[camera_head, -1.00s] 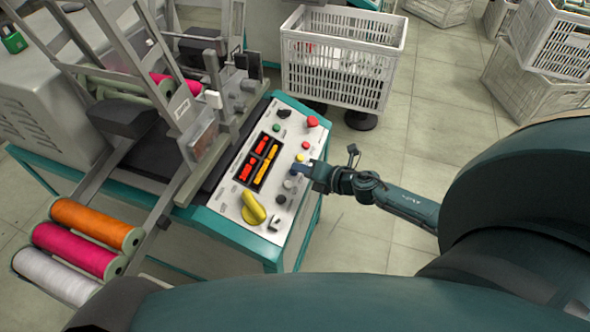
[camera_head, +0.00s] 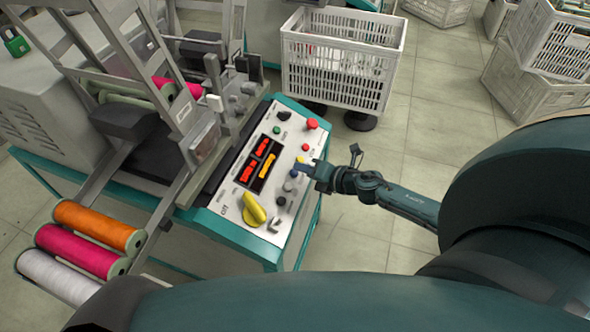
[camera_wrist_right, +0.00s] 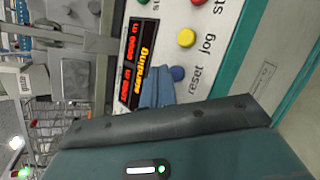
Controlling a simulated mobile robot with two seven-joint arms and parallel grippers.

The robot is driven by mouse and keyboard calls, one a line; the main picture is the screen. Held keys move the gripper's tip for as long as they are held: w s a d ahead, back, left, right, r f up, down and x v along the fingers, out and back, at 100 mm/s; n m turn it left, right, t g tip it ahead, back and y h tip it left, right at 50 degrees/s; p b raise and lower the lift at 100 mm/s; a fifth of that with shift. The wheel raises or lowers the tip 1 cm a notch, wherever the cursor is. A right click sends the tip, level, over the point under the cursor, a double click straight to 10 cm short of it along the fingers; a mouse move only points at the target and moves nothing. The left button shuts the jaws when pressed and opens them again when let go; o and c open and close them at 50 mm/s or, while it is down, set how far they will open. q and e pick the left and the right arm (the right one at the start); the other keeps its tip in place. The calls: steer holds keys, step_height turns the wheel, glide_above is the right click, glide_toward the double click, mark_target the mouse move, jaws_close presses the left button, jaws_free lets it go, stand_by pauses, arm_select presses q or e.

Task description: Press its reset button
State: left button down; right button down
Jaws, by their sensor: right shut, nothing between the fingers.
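The winding machine's sloped control panel (camera_head: 229,204) carries a lit display, several buttons and a yellow knob (camera_head: 254,209). The blue button (camera_head: 293,173) shows beside my right fingertips. In the right wrist view the blue button (camera_wrist_right: 178,73) has the word "reset" printed next to it. My right gripper (camera_head: 303,169) is shut and empty, its fingers over the panel's right side. In the wrist view its blue fingertips (camera_wrist_right: 157,88) are close beside the blue button; I cannot tell whether they touch it. My left gripper is not in view.
A yellow jog button (camera_wrist_right: 186,38) and a red button (camera_head: 312,123) are on the same panel. Orange (camera_head: 98,227), pink and white thread spools lie at the machine's front left. A white crate (camera_head: 340,62) stands behind the panel.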

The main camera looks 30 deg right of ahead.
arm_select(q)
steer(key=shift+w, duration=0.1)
